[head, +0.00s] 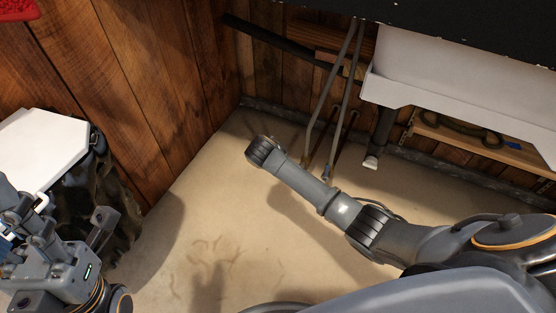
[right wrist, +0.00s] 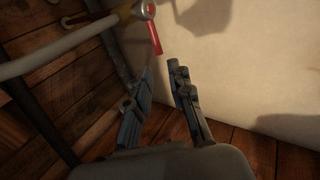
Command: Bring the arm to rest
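My left gripper (head: 68,225) is at the lower left of the head view, in front of a white-topped dark stand. Its fingers look spread apart, with no object clearly between them; part of it is cut off by the picture edge. My right arm (head: 330,202) reaches from the right side across the middle of the head view, over the pale floor. Its gripper cannot be made out there. In the right wrist view my right gripper (right wrist: 162,72) has its two dark fingers apart, with nothing between them.
The white-topped stand (head: 40,145) is close to my left gripper. A white sink (head: 465,75) with grey pipes (head: 330,100) is at the upper right, and a wooden shelf (head: 480,142) is below it. Plank walls (head: 150,80) meet in the corner. The floor (head: 215,225) between is clear.

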